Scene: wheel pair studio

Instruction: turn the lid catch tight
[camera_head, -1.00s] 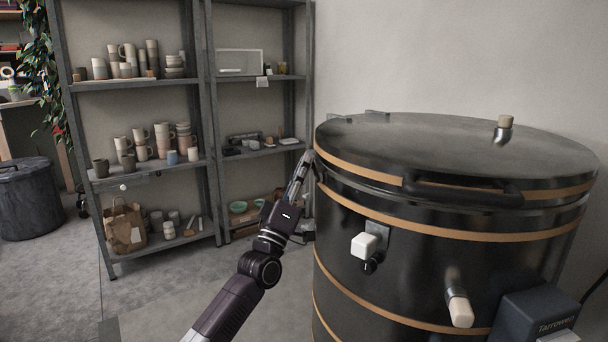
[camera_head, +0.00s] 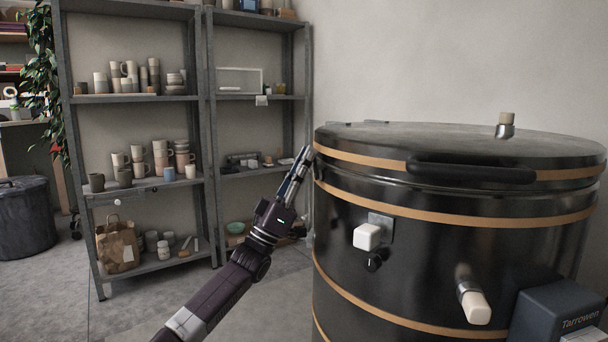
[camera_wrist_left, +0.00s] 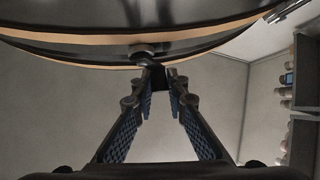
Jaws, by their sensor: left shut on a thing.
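The black kiln (camera_head: 430,260) with tan bands stands at the right, its round lid (camera_head: 400,138) down on the body. The lid catch (camera_wrist_left: 143,50) shows in the left wrist view as a dark round boss with a short lever under the banded rim. In the head view the catch is hidden behind my fingers and the kiln's left edge. My left gripper (camera_head: 306,154) reaches up to that left edge at lid-seam height. In the wrist view its blue-padded fingers (camera_wrist_left: 163,74) converge, shut on the catch's lever. My right gripper is in neither view.
A white knob (camera_head: 367,236) and a pale-tipped peg (camera_head: 474,304) stick out of the kiln's front. A dark box (camera_head: 558,312) sits at lower right. Grey shelves (camera_head: 206,140) with pottery stand behind my left arm. The floor at left is partly clear.

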